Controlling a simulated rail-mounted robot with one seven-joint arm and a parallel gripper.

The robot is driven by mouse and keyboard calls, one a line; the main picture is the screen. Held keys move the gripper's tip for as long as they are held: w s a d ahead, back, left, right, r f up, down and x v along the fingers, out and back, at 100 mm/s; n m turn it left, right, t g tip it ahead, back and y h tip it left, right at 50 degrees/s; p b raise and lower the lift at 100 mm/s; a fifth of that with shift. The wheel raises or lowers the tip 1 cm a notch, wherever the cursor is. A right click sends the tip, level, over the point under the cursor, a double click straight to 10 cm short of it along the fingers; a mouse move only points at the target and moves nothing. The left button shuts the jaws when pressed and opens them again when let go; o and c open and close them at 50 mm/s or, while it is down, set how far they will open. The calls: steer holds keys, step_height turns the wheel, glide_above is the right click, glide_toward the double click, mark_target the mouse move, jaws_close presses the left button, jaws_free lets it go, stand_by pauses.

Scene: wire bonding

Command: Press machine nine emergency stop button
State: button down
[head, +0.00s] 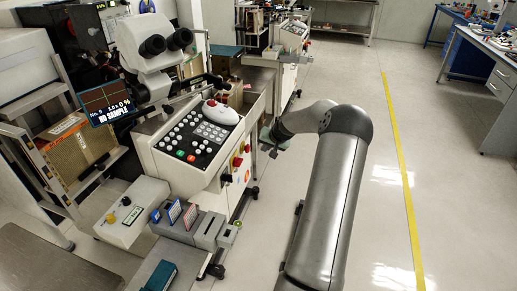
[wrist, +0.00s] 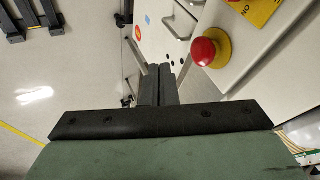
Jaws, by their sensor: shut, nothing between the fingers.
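The wire bonding machine (head: 180,150) stands left of centre in the head view, with a microscope head and a sloped keypad. Its small screen (head: 108,103) reads "NO SAMPLE"; the number above is too small to be sure of. A red emergency stop button (head: 237,161) sits on its right front face. In the wrist view the red mushroom button (wrist: 206,50) on a yellow base is right of and above the fingertips. My gripper (head: 272,150) is to the right of the button in the head view, apart from it. Its fingers (wrist: 160,72) are together and empty.
A red part (wrist: 234,1) with a yellow label (wrist: 259,8) sits beside the button. Another machine (head: 290,38) stands behind. A grey box with knobs (head: 132,212) is at the front left. Open floor with a yellow line (head: 402,170) lies right of my arm.

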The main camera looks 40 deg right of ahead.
steer(key=v, duration=0.9)
steer(key=shift+a+r, duration=0.2)
steer(key=shift+r, duration=0.05)
steer(key=s+a+r+n+g+p, duration=0.1)
steer(key=s+a+r+n+g, duration=0.15)
steer(key=a, duration=1.05)
steer(key=s+a+r+n+g+p, duration=0.1)
steer(key=a+r+n+p, duration=0.2)
steer(key=a, duration=1)
steer(key=s+a+r+n+g+p, duration=0.1)
steer(key=s+a+r+n, duration=0.1)
steer(key=s+a, duration=0.7)
steer(key=s+a+r+n+g+p, duration=0.1)
steer(key=s+a+r+n+g, duration=0.1)
steer(key=s+a, duration=0.7)
steer(key=s+r, duration=0.1)
steer(key=s, duration=0.5)
steer(key=shift+w+a, duration=0.1)
steer(key=shift+a, duration=0.1)
